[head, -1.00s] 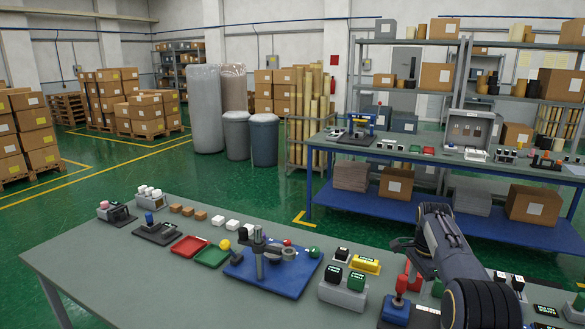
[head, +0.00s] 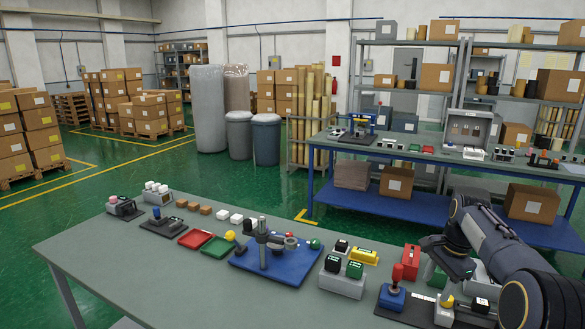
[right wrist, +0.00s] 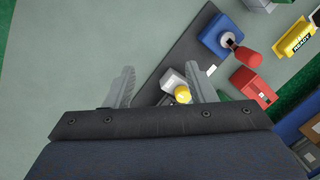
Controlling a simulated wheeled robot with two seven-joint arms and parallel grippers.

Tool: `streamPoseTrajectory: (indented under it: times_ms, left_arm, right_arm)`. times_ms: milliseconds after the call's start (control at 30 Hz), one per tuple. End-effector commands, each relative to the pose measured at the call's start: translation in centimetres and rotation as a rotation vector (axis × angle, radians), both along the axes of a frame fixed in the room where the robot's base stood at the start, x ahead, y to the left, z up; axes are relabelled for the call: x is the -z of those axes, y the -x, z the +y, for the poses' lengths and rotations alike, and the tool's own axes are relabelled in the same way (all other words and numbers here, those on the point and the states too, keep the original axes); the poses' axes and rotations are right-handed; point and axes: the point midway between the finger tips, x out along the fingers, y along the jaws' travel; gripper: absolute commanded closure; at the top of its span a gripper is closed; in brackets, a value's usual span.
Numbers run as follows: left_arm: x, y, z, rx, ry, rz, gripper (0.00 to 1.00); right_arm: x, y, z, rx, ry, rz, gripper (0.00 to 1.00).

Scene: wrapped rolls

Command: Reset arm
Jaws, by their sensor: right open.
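My right arm comes in from the right in the head view, with its gripper (head: 434,246) above the right part of the near table (head: 150,270). In the right wrist view the gripper (right wrist: 164,88) has its two grey fingers spread wide, with nothing held. A white block with a yellow knob (right wrist: 178,88) shows between the fingers in that picture, apparently below them; it also shows in the head view (head: 445,308). My left gripper is not in view.
Near the right gripper are a blue base with a red-handled lever (head: 392,292), a red box (head: 410,262) and a yellow block (head: 364,257). A blue plate with a metal post (head: 275,262) lies left of them. The table's front left is clear.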

Motion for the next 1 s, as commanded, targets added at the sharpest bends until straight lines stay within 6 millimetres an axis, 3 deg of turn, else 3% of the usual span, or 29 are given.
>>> streamPoseTrajectory:
  times_ms: [167, 267, 400, 500, 700, 800, 1000]
  left_arm:
    - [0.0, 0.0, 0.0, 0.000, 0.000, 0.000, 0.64]
    - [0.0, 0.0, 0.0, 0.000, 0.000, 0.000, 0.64]
    - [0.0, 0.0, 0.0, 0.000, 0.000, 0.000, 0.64]
    - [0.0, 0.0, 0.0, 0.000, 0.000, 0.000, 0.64]
    - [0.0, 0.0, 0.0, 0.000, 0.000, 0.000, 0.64]
    - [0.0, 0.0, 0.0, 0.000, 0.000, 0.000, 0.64]
    - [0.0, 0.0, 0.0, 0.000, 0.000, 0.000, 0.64]
  right_arm:
    - [-3.3, 4.4, 0.4, -0.116, -0.051, -0.080, 0.50]
    - [-5.2, 8.3, 1.4, -0.222, -0.077, -0.151, 0.50]
    - [-7.1, 14.9, 4.0, -0.412, -0.091, -0.271, 0.50]
    - [-7.5, 19.9, 6.3, -0.554, -0.078, -0.359, 0.50]
    - [-5.3, 29.2, 11.2, -0.831, 0.006, -0.511, 0.50]
    - [-3.4, 32.5, 13.0, -0.938, 0.059, -0.562, 0.50]
    - [-0.7, 35.6, 14.8, -1.053, 0.123, -0.606, 0.50]
